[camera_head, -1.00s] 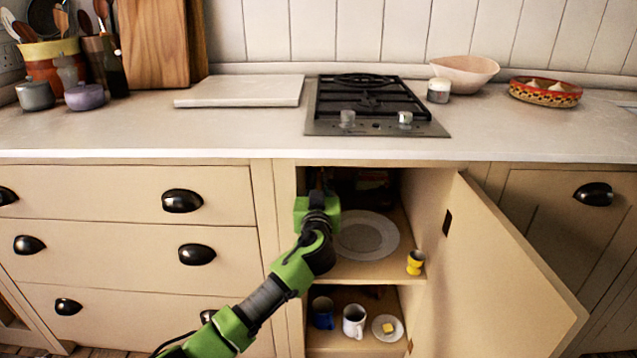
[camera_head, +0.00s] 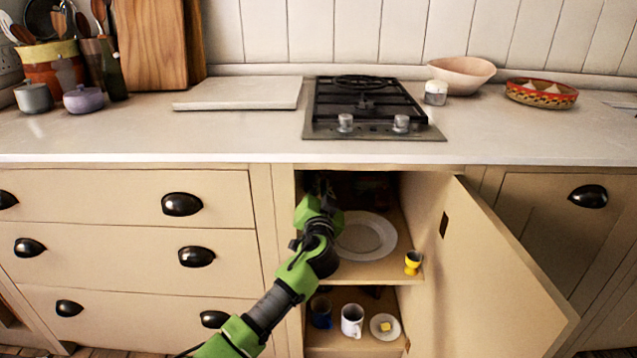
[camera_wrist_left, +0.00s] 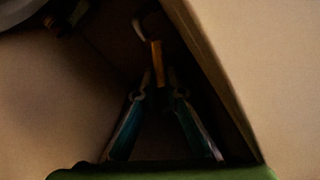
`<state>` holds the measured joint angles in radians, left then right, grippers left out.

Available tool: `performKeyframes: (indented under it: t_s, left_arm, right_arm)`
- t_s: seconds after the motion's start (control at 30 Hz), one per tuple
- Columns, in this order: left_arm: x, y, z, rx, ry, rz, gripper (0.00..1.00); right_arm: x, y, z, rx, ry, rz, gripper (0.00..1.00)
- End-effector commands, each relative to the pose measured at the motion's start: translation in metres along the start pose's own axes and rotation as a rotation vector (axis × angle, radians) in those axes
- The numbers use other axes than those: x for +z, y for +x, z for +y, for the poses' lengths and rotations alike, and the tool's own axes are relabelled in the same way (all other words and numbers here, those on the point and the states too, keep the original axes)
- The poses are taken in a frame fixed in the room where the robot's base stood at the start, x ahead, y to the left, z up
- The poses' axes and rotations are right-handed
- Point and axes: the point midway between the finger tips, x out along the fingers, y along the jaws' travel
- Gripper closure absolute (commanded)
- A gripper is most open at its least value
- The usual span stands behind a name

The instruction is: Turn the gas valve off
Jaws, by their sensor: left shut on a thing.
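The gas valve's narrow orange-yellow handle (camera_wrist_left: 156,58) shows in the left wrist view, deep in a dark corner of the cupboard. My left gripper (camera_wrist_left: 161,84) is shut on it, with the fingertips on either side of its near end. A pale curved piece (camera_wrist_left: 145,26), perhaps a pipe, is just beyond the handle. In the head view my left arm reaches into the upper part of the open cupboard, near its left wall. The valve and fingertips are lost in shadow there. My right gripper is in neither view.
A large plate (camera_head: 365,236) and a yellow egg cup (camera_head: 413,262) stand on the cupboard's upper shelf, right of my arm. A white mug (camera_head: 352,320) and a small plate (camera_head: 385,326) are below. The cupboard door (camera_head: 500,270) is swung open right. A hob (camera_head: 368,108) is above.

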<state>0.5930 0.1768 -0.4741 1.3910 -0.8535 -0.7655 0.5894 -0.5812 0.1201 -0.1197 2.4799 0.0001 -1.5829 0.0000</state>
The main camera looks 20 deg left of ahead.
Motion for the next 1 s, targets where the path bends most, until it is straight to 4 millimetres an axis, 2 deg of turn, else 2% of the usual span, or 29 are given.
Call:
performKeyframes:
  t_s: [0.43, 0.5, 0.6, 1.0]
  left_arm:
    - [0.001, 0.0, 0.007, 0.002, 0.425, -0.002, 1.0]
    - [0.001, 0.0, 0.007, 0.002, 0.492, -0.002, 1.0]
    - [0.002, 0.0, 0.009, 0.002, 0.585, -0.002, 1.0]
    - [0.006, 0.0, 0.013, 0.003, 0.887, -0.001, 1.0]
  right_arm:
    - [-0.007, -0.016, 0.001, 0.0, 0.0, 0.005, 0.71]
    - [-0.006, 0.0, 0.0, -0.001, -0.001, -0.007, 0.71]
    - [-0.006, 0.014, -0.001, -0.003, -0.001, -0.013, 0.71]
    - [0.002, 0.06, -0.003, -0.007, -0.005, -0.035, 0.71]
